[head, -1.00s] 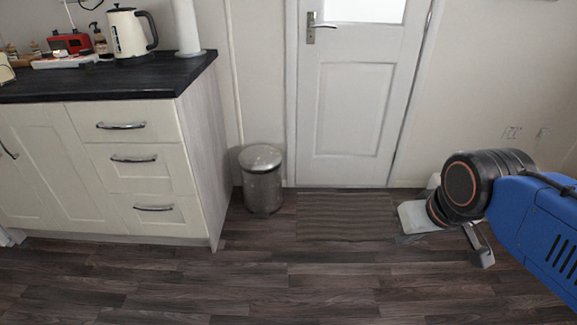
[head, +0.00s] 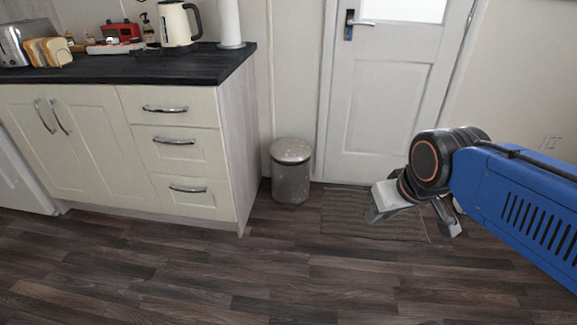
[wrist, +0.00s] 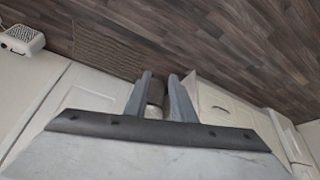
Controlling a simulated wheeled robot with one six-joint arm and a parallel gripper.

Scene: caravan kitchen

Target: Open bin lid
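The bin (head: 291,178) is a small silver-grey cylinder standing on the floor between the drawer unit and the door. Its domed lid (head: 291,150) looks shut. My gripper (head: 412,222) is to the right of the bin in the head view, apart from it and low over the floor by the door. Its two fingers are spread with nothing between them. In the wrist view the fingers of my gripper (wrist: 160,80) point ahead with a gap between them. Part of the bin (wrist: 157,92) shows in that gap, farther off; the fingers hide the rest.
The cream drawer unit (head: 180,160) with a dark worktop (head: 150,66) stands close left of the bin. A white door (head: 385,95) is behind, with a ribbed mat (head: 350,212) before it. A white vented box (wrist: 20,39) shows at the wrist view's upper left. The front floor is clear.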

